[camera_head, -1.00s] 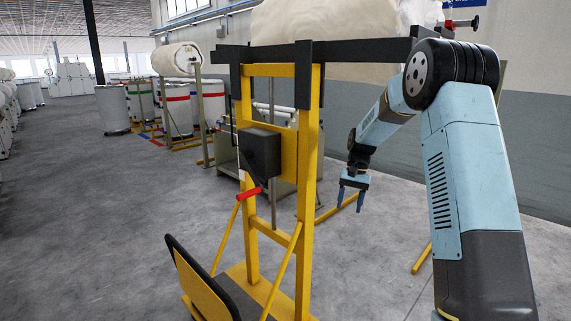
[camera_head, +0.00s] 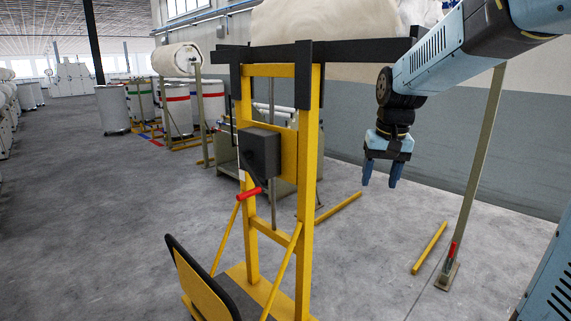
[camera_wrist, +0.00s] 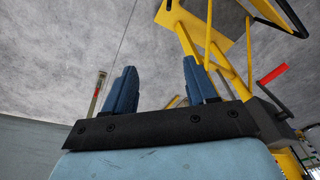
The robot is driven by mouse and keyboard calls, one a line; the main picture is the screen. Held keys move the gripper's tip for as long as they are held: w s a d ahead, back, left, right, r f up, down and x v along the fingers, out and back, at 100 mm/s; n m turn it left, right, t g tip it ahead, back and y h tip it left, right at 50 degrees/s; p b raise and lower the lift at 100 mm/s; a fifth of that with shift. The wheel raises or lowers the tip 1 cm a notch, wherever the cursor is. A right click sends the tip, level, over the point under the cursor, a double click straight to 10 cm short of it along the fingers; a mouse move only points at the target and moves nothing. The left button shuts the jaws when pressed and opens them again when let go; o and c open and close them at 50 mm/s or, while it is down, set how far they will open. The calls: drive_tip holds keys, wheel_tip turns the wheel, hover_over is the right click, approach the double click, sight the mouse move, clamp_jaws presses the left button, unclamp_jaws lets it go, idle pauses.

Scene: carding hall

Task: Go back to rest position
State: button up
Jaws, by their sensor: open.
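My gripper (camera_head: 382,172) hangs with its blue fingers pointing down, to the right of the yellow lift stand, in the head view. The fingers are apart with nothing between them. In the wrist view my gripper (camera_wrist: 160,85) shows its two blue fingers spread over the grey floor. The yellow lift stand (camera_head: 306,190) has a red-handled crank (camera_head: 249,194) and dark forks (camera_head: 345,50). A large pale roll (camera_head: 325,28) lies at the level of the forks; my arm covers part of the area on its right.
A post with a red handle (camera_head: 452,255) stands at the right, and a yellow floor bar (camera_head: 430,247) lies near it. The floor at left is clear.

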drive_tip(key=s+d+n+t, duration=0.1)
drive_tip(key=s+t, duration=0.2)
drive_tip(key=s, duration=1.6)
drive_tip(key=shift+s+d+r+t, duration=0.2)
drive_tip(key=shift+s+t, duration=0.1)
drive_tip(key=shift+s, duration=0.05)
